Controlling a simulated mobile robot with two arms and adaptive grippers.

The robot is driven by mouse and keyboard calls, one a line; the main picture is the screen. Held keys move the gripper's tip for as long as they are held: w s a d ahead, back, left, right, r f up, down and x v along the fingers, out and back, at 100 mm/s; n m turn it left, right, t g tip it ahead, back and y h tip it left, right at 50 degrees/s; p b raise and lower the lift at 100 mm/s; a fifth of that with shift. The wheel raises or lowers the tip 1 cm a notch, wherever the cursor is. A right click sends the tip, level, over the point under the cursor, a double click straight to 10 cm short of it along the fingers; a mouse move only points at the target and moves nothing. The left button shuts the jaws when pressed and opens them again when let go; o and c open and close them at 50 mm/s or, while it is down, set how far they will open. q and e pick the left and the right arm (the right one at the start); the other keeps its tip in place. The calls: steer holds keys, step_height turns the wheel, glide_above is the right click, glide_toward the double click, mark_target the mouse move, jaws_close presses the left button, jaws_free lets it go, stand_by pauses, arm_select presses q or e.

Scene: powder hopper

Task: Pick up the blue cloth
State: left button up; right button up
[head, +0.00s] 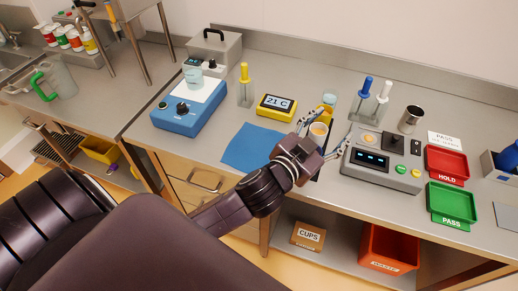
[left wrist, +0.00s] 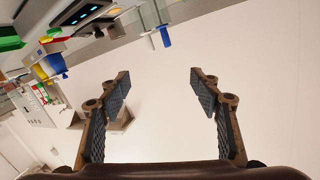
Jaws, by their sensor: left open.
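The blue cloth (head: 250,147) lies flat on the steel worktop near its front edge, left of centre in the head view. My left wrist covers its right end. My left gripper (head: 327,126) is to the right of the cloth and apart from it, with its fingers pointing away over the worktop. It is open, and the left wrist view shows the two fingers (left wrist: 160,84) wide apart with nothing between them. The cloth does not show in the left wrist view. My right gripper is not in view.
A blue device (head: 188,108) stands left of the cloth, and a yellow 21 C display (head: 277,107) stands behind it. A small cup (head: 318,131) shows between my left fingers. A grey scale-like device (head: 382,162) and red (head: 446,163) and green (head: 450,203) trays stand to the right.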

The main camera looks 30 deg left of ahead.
arm_select(q)
steer(key=w+d+r+m+t+h, duration=0.2)
steer(key=d+r+m+h, duration=0.4)
steer(key=r, duration=0.3)
steer(key=s+d+r+m+g+h, duration=0.2)
steer(key=d+m+g+h, duration=0.1)
steer(key=d+m+h, duration=0.25)
steer(key=s+d+r+m+g+h, duration=0.2)
steer(key=d+m+g+h, duration=0.15)
steer(key=d, duration=0.25)
steer(key=m+g+y, duration=0.5)
steer(key=g+y, duration=0.7)
steer(key=y, duration=0.5)
glide_above(258, 150)
step_height(258, 150, down, 19)
step_height(258, 150, down, 10)
steer(key=b, duration=0.6)
steer(key=shift+w+f+b, duration=0.1)
steer(key=shift+b, duration=0.2)
steer(key=shift+f, duration=0.15)
